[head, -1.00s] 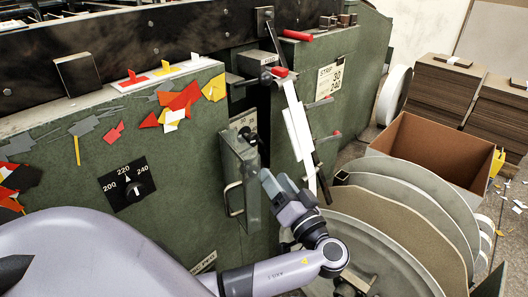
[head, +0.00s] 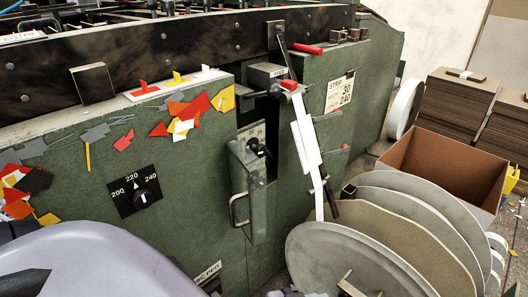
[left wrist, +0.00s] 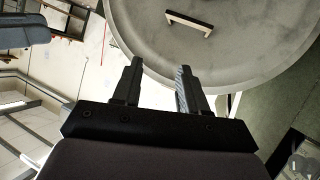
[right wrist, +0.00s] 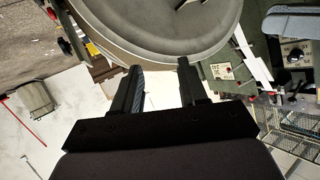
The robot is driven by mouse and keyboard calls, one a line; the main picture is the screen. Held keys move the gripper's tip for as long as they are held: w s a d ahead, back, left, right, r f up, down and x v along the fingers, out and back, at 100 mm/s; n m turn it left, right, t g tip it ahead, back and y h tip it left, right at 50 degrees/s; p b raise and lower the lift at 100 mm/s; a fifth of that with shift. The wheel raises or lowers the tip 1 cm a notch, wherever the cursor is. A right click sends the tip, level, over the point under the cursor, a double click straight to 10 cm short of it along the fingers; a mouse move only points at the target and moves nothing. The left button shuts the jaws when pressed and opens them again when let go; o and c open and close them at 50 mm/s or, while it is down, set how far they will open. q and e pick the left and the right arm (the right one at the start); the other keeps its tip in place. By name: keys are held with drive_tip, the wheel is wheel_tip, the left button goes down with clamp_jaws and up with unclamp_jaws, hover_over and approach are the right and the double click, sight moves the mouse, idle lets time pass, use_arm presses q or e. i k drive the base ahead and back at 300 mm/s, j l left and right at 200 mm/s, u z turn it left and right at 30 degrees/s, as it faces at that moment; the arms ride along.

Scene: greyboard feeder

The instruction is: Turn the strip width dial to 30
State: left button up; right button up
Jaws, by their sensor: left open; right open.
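A small dial with a black knob (head: 258,147) sits in a recess of the green machine, behind an open metal door (head: 247,190); its scale above is small, with the pointer reading unclear. A card (head: 340,90) reads STRIP, 30 and 240. A second dial (head: 143,197) on the front panel is marked 200, 220 and 240, its pointer near 220. My left gripper (left wrist: 158,75) is open and empty in the left wrist view, below a grey disc. My right gripper (right wrist: 160,80) is open and empty in the right wrist view. Neither gripper shows in the head view.
Large grey reels (head: 345,262) stand in front of the machine at the lower right. A brown open box (head: 440,165) and stacked board (head: 455,110) are behind them. The door handle (head: 236,209) juts out.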

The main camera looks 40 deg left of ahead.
sight(253, 146)
drive_tip(key=i+l+u, duration=0.15)
drive_tip(key=l+u, duration=0.2)
drive_tip(key=l, duration=0.55)
drive_tip(key=l+u, duration=0.4)
drive_tip(key=l, duration=0.55)
drive_tip(key=l+u, duration=0.35)
drive_tip(key=l, duration=0.6)
drive_tip(key=i+j, duration=0.25)
drive_tip(key=j, duration=0.1)
